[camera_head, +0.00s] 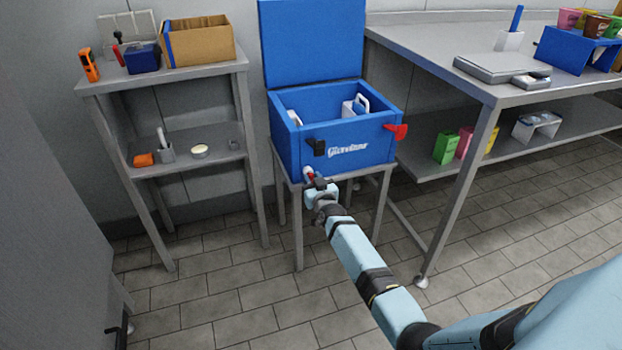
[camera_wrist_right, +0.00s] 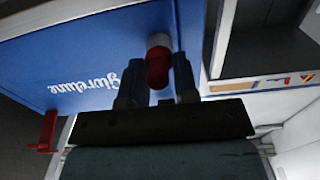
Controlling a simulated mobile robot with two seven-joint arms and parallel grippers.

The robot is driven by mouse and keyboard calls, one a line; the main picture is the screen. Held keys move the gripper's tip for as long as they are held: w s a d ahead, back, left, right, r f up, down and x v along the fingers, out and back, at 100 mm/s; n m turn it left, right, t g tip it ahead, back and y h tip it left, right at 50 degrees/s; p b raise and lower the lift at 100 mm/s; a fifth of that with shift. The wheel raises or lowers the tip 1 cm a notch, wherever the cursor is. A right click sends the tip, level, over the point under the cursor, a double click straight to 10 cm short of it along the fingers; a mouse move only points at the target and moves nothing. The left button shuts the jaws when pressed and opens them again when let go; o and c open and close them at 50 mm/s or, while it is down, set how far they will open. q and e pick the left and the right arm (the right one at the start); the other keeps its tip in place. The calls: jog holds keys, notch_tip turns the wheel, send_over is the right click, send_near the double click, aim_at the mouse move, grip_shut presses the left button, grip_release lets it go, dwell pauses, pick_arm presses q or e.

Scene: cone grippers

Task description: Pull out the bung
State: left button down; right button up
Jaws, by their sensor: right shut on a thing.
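The blue cooler box (camera_head: 290,155) stands on a small metal stand with its lid (camera_head: 313,40) raised. A drain with a white collar (camera_wrist_right: 158,42) is low on the box's front face, at the left in the head view. The red bung (camera_wrist_right: 158,70) is at the collar, and the two touch as far as I can see. My right gripper (camera_wrist_right: 158,85) is shut on the bung, one finger on each side. In the head view the right gripper (camera_head: 313,184) reaches the box's lower front left and partly hides the bung. My left gripper is not in view.
A metal shelf (camera_head: 110,83) stands at left, a steel workbench (camera_head: 480,90) at right. The tiled floor in front is clear.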

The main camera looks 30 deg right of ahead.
jog(key=shift+s, duration=0.2)
jog(key=p+v, duration=0.5)
jog(key=v, duration=0.1)
jog(key=shift+s, duration=0.3)
dwell(1.7)
dwell(0.5)
